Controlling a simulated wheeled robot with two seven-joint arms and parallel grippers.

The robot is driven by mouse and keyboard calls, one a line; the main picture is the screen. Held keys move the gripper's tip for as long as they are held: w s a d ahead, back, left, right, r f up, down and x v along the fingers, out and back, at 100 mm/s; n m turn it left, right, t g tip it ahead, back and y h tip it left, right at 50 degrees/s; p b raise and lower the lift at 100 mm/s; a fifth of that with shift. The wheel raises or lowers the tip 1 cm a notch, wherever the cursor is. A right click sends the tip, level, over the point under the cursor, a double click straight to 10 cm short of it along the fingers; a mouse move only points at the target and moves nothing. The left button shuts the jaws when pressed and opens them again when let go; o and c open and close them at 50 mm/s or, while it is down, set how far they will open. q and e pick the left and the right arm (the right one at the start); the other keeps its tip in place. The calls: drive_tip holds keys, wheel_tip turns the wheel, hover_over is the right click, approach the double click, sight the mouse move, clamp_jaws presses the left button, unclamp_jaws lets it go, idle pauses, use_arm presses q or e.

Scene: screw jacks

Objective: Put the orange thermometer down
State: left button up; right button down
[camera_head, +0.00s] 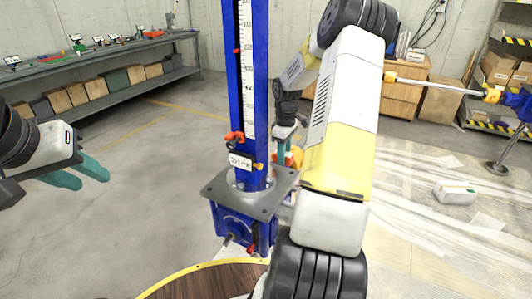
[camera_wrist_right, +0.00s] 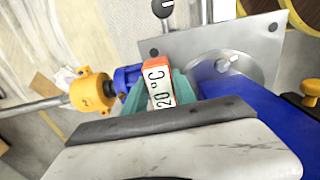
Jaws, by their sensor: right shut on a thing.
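The orange thermometer (camera_wrist_right: 157,82), with a white face reading 20°C, is between the teal fingers of my right gripper (camera_wrist_right: 160,95) in the right wrist view. The gripper is shut on it. In the head view my right gripper (camera_head: 284,150) is just right of and behind the blue post, and the thermometer cannot be made out clearly there. My left gripper (camera_head: 94,180) is at the far left, its teal fingers apart and empty, over the floor.
A blue screw jack post (camera_head: 236,90) with a white scale and a grey plate (camera_head: 225,192) stands in the middle. A round brown table (camera_head: 195,284) is below. A yellow collar (camera_wrist_right: 92,88) on a rod is nearby. A shelved bench (camera_head: 120,58) stands back left.

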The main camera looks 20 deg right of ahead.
drive_tip(key=shift+w+d, duration=0.1)
drive_tip(key=shift+w, duration=0.2)
drive_tip(key=shift+w+d+f, duration=0.1)
drive_tip(key=shift+f, duration=1.65)
drive_tip(key=shift+f, duration=0.1)
drive_tip(key=c, duration=1)
unclamp_jaws()
drive_tip(key=shift+f, duration=0.1)
wheel_tip(320, 180, up, 12)
drive_tip(key=shift+r, duration=0.2)
